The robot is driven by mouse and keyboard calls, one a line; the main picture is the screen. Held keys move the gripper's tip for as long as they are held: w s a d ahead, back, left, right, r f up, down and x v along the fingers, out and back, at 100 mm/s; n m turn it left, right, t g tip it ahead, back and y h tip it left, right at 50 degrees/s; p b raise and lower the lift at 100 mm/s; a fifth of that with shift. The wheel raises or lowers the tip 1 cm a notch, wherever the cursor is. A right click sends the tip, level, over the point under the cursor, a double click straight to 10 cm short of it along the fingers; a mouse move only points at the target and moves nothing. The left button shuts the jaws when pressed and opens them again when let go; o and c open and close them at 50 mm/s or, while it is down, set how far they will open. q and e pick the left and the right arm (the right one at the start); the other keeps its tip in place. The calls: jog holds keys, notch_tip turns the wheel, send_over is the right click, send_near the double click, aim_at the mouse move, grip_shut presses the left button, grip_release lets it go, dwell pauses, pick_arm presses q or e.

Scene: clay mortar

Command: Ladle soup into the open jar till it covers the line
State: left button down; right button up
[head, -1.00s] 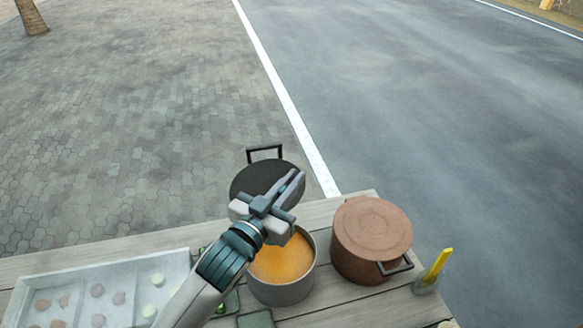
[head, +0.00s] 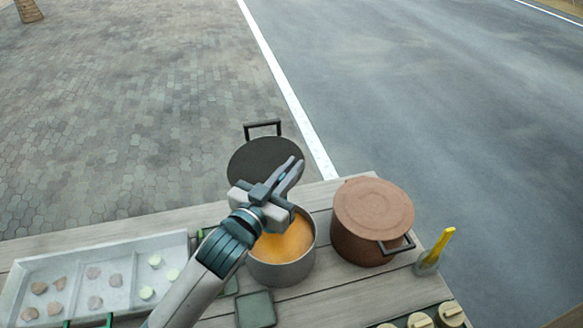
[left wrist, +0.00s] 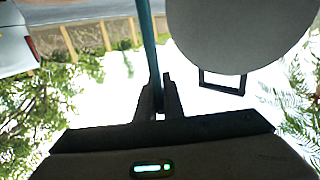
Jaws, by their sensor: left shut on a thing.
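The grey pot (head: 283,274) holds orange soup (head: 286,243) and stands on the plank table. My left gripper (head: 291,176) is above the pot's far side, in front of a dark round lid or pan. In the left wrist view, its fingers (left wrist: 160,98) are shut on a thin teal rod (left wrist: 149,40), which looks like the ladle's handle. The ladle's bowl is hidden in both views. I cannot make out an open jar or its line. My right gripper is not in view.
The dark round lid or pan (head: 262,160) has a loop handle. A brown lidded pot (head: 372,225) stands right of the soup. Beyond it is a yellow-handled tool (head: 440,247) in a holder. Beige-lidded jars (head: 450,313) are bottom right. A divided tray (head: 100,255) is left; a green square (head: 255,309) lies in front.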

pick_arm(q)
notch_tip(320, 180, down, 8)
jog(key=b, duration=0.4)
dwell(0.4)
jog(key=shift+r, duration=0.15)
dwell(1.0)
notch_tip(320, 180, up, 10)
jog(key=p, duration=1)
jog(key=shift+r+p, duration=0.15)
jog(key=shift+p, duration=0.15)
dwell(0.6)
jog(key=s+a+f+n+t+y+b, duration=0.1)
jog(key=a+f+n+y+b, duration=0.1)
jog(key=a, duration=0.6)
jog(key=s+a+f+n+t+y+b, duration=0.1)
jog(key=a+y+b, duration=0.3)
jog(key=a, duration=0.4)
jog(key=s+a+f+n+t+y+b, duration=0.1)
jog(key=s+a+f+n+y+b, duration=0.2)
jog(key=a, duration=0.5)
jog(key=shift+n+y, duration=0.4)
jog(key=shift+y, duration=0.1)
